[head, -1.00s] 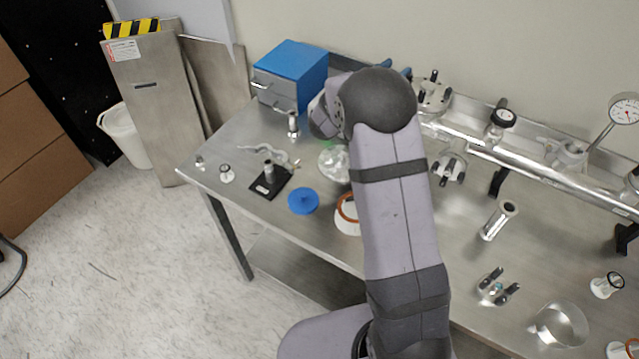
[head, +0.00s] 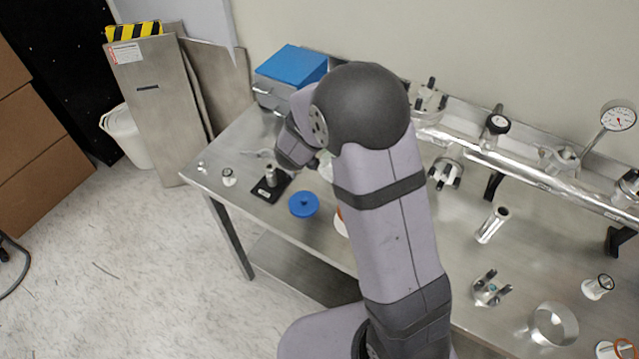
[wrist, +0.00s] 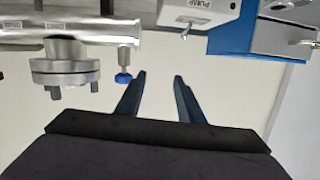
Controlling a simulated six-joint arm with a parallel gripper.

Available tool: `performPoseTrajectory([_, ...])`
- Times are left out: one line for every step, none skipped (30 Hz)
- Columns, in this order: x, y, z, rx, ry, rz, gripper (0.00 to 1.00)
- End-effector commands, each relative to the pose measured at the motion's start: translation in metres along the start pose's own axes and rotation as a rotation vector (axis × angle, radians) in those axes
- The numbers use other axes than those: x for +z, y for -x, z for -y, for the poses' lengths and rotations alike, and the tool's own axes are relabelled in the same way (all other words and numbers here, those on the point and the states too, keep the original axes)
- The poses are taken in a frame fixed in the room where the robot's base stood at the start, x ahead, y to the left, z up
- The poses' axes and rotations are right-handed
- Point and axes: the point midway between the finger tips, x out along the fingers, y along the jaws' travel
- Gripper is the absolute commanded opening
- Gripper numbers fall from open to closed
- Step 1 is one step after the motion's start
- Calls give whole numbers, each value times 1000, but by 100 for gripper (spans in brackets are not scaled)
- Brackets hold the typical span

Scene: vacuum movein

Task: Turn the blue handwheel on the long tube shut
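The long tube (head: 520,165) runs along the back of the bench in the head view; its left end is hidden behind my arm. In the wrist view the tube (wrist: 85,38) enters from the left, with a bolted flange (wrist: 60,68) on it. The small blue handwheel (wrist: 123,78) sits on a short stem near the tube's end, just left of my left fingertip in the picture and apparently apart from it. My gripper (wrist: 157,84) is open with nothing between its fingers. In the head view my arm hides the handwheel and the fingers.
A blue box (head: 292,64) stands at the back left; the wrist view shows it beside a white part marked PUMP (wrist: 205,10). Several metal fittings stand right of my arm.

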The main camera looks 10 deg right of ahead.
Motion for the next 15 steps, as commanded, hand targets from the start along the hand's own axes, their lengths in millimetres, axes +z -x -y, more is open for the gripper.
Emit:
performPoseTrajectory([-2,2,5,-34,-4,27,35])
performPoseTrajectory([0,3,9,-57,-4,46,35])
performPoseTrajectory([2,5,13,-85,-3,72,35])
performPoseTrajectory([3,7,17,-108,-2,91,35])
performPoseTrajectory([5,9,20,-128,-1,111,35])
performPoseTrajectory([7,12,24,-156,0,136,35])
performPoseTrajectory([9,14,26,-176,4,156,35])
performPoseTrajectory([11,17,29,-195,6,176,35])
performPoseTrajectory([13,21,32,-221,10,203,35])
performPoseTrajectory([15,24,34,-240,14,223,35])
performPoseTrajectory([17,27,36,-258,18,244,35])
performPoseTrajectory([20,32,39,-283,25,271,35])
performPoseTrajectory([22,36,41,-299,29,292,35])
performPoseTrajectory([24,40,42,-316,35,313,35])
performPoseTrajectory([27,45,43,-338,43,342,35])
